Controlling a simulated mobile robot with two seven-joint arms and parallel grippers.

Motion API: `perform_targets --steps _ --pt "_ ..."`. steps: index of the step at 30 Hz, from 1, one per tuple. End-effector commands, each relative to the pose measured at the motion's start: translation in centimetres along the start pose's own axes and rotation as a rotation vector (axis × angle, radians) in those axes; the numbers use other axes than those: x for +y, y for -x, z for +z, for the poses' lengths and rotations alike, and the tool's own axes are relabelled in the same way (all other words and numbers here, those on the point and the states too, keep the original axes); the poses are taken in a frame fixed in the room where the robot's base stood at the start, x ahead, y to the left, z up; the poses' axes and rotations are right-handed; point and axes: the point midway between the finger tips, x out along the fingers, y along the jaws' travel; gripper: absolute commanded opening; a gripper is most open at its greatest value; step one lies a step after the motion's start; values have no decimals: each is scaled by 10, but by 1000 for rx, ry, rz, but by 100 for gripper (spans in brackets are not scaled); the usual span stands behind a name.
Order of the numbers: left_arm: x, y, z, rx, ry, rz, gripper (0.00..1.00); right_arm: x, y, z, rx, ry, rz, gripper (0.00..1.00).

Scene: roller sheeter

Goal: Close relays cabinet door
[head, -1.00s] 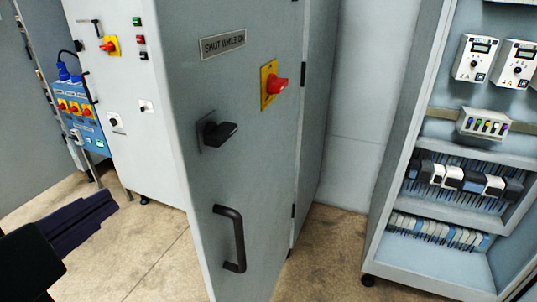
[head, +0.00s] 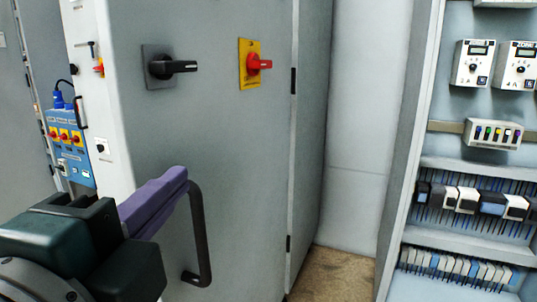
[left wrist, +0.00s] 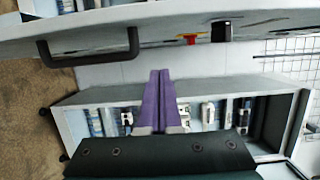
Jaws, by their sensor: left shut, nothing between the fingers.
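The grey door (head: 230,130) stands open, to the left of the cabinet (head: 408,150) with the relays (head: 470,200) inside. The door carries a black bar handle (head: 203,240), a black rotary knob (head: 172,67) and a red switch on a yellow plate (head: 254,64). My left gripper (head: 178,180) is shut and empty, its purple fingers at the upper end of the handle in the head view. In the left wrist view the fingers (left wrist: 160,80) are right of the handle (left wrist: 90,50), below the door; whether they touch it, I cannot tell. My right gripper is out of view.
A white cabinet (head: 97,110) with switches and a blue socket box (head: 68,140) stand at the left. Bare floor (head: 335,272) shows between the door and the open cabinet.

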Motion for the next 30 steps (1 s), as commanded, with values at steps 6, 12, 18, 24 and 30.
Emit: perform_targets --steps 6,12,18,24,30 --pt "0 -46 0 -1 -1 -2 0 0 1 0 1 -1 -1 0" --pt "0 -58 25 -2 -5 1 0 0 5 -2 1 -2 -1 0" --pt "0 -61 38 -1 -1 2 0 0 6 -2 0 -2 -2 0" --pt "1 -61 40 -1 1 2 0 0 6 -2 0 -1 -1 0" --pt "1 -61 40 0 0 2 0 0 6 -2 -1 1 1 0"
